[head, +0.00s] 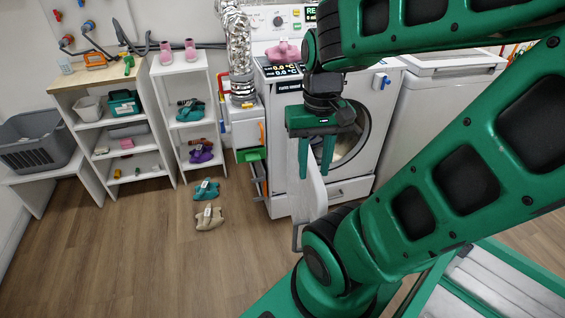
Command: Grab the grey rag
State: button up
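My gripper (315,172) hangs fingers down in front of the white washing machine (285,170). Its two green fingers are apart, and I see nothing held between them. I cannot pick out a grey rag for certain. A flat grey item (129,130) lies on the middle shelf of the left white shelf unit (88,128), well to the left of my gripper; it is too small to tell whether it is cloth. My arm hides part of the machine's front.
A teal shoe-like item (206,189) and a beige one (209,217) lie on the floor. A grey basket (38,140) stands at far left. A narrow shelf (190,115) holds more items. The left floor is clear.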

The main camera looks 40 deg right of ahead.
aim_at(317, 152)
jog(key=u, duration=1.55)
jog(key=k, duration=1.95)
jog(key=z, duration=1.4)
jog(key=i, duration=1.05)
